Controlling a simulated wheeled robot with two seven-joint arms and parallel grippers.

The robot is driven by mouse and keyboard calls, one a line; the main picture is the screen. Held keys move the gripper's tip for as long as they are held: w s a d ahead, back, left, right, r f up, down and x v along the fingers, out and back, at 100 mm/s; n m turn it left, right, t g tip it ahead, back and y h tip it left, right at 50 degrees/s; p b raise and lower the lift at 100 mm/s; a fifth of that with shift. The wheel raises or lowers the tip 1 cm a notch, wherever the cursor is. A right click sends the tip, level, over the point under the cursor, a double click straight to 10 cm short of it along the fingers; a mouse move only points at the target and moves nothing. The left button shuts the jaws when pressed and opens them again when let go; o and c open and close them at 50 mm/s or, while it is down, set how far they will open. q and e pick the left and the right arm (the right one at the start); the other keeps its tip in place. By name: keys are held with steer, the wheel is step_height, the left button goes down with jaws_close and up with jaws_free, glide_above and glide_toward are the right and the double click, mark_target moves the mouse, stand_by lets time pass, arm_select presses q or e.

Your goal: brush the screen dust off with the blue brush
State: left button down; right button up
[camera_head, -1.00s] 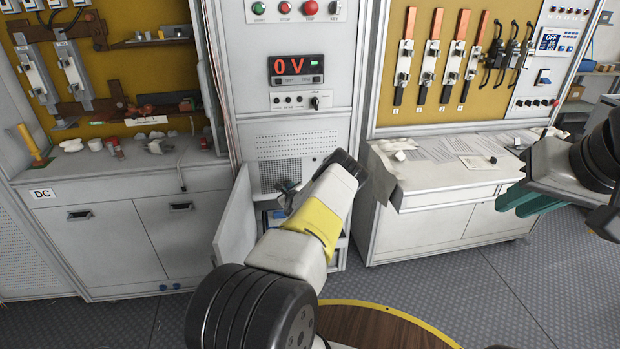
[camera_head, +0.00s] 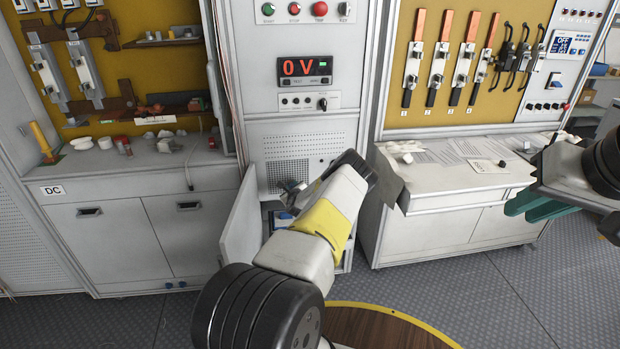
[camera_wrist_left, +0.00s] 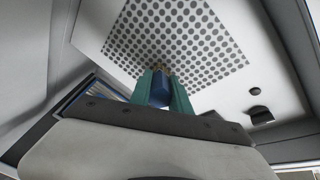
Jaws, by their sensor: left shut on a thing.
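The perforated screen (camera_head: 312,145) is set in the middle cabinet, below the 0V display; its holes also fill the upper part of the left wrist view (camera_wrist_left: 170,35). My left gripper (camera_wrist_left: 160,92) has green fingers shut on the blue brush (camera_wrist_left: 159,90). The brush tip points at the lower part of the screen; I cannot tell whether it touches. In the head view my own wrist mostly hides the brush. My right gripper (camera_head: 530,201) is at the right edge, its opening unclear.
A white cabinet door (camera_head: 243,222) stands open below the screen, left of my left arm. A white worktop (camera_head: 440,180) with papers is on the right. A counter (camera_head: 130,165) with loose small parts is on the left.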

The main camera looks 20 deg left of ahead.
arm_select(q)
steer(key=shift+s+a, duration=0.45)
steer(key=shift+a, duration=0.1)
stand_by(0.6)
steer(key=s+d, duration=0.3)
steer(key=s, duration=0.2)
stand_by(0.5)
steer(key=shift+s+d, duration=0.1)
steer(key=shift+s+d, duration=0.4)
steer(key=shift+s, duration=0.25)
steer(key=shift+s+d, duration=0.35)
steer(key=shift+s, duration=0.25)
